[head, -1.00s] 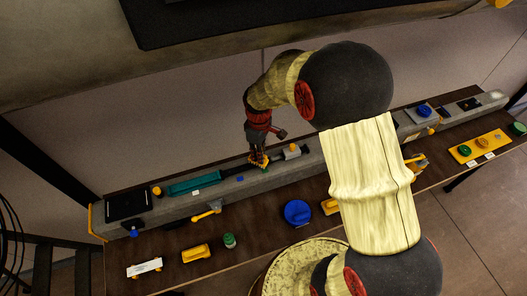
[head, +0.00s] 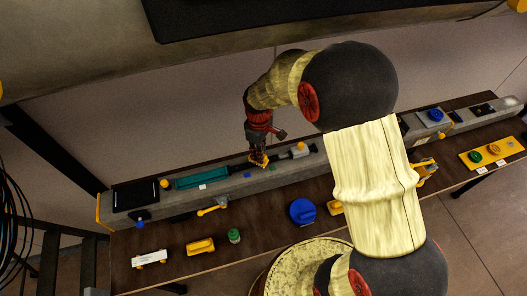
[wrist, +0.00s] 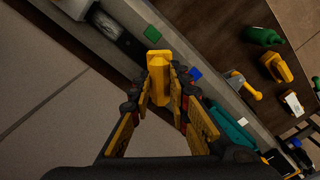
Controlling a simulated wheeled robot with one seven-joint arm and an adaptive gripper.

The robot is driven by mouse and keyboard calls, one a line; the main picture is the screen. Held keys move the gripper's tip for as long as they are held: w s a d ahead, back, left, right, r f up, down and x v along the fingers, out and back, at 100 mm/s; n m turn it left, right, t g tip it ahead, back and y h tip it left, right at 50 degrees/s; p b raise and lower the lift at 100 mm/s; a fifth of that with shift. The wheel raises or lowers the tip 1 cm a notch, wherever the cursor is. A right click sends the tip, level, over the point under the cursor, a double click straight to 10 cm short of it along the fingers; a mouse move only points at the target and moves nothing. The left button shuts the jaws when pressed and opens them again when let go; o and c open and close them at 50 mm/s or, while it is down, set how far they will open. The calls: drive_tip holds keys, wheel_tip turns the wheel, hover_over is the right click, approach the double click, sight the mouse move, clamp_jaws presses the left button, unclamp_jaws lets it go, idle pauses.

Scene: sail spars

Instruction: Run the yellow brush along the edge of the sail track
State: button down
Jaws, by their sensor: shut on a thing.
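The yellow brush (wrist: 158,72) is gripped between the fingers of my gripper (wrist: 162,92) in the wrist view, its far end sticking out past the fingertips. In the head view my gripper (head: 258,158) is over the long grey beam, which I take for the sail track (head: 240,184), along the back of the bench. The brush is small there, and I cannot tell whether it touches the beam. It lies between a blue square (wrist: 196,73) and a green square (wrist: 150,33) on the beam. The fingers hide part of the brush.
A teal strip (head: 202,178) lies on the beam left of my gripper, and a grey fitting with a yellow knob (head: 300,148) on the right.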

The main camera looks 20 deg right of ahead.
idle(0.4)
drive_tip(key=shift+a, duration=1.4)
drive_tip(key=shift+d, duration=1.4)
drive_tip(key=shift+d, duration=1.4)
drive_tip(key=shift+d, duration=0.1)
drive_tip(key=shift+d, duration=1.3)
